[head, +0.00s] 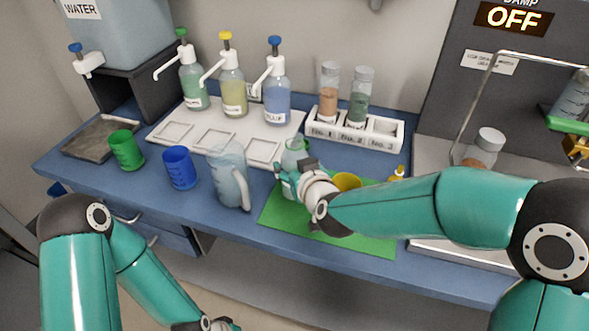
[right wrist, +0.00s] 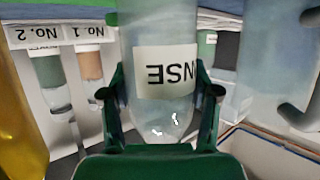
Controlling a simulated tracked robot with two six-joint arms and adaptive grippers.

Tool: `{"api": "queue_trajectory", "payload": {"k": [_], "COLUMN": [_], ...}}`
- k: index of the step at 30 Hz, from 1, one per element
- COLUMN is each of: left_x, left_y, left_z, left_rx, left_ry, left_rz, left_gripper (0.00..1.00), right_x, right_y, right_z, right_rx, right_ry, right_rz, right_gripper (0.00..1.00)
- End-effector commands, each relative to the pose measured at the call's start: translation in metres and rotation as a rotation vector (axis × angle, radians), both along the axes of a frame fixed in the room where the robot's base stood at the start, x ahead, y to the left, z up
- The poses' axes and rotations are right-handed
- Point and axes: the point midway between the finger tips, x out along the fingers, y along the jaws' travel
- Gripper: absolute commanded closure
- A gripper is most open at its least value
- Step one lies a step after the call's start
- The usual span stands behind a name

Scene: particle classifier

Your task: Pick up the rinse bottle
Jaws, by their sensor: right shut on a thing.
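The rinse bottle (head: 295,158) is a clear, pale bottle at the back left edge of the green mat (head: 365,241) in the head view. My right gripper (head: 284,180) is shut on it, with a finger on each side. In the right wrist view the bottle (right wrist: 158,110) stands between the two green fingers (right wrist: 160,125), its label partly reading "NSE" upside down. I cannot tell whether its base touches the mat.
A clear pitcher (head: 229,180) stands close left of the bottle. A yellow cup (head: 347,182) is right of it, partly behind my right wrist. Blue (head: 179,168) and green (head: 126,150) cups stand further left. A vial rack (head: 350,137) and pump bottles are behind.

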Motion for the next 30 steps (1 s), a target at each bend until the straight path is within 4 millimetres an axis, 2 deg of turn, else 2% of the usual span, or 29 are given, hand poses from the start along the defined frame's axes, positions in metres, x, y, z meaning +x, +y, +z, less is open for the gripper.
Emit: {"api": "queue_trajectory", "payload": {"k": [17, 30], "left_x": [0.0, 0.0], "left_y": [0.0, 0.0], "left_z": [0.004, 0.015], "left_rx": [0.0, 0.0], "left_ry": [0.0, 0.0], "left_rz": [0.0, 0.0], "left_gripper": [0.6, 0.6], "right_x": [0.001, 0.001], "right_y": [-0.001, -0.001], "right_z": [0.013, 0.047], "right_rx": [0.002, 0.001], "right_ry": [-0.005, -0.005], "right_rz": [-0.002, -0.003], "right_gripper": [0.91, 0.91]}}
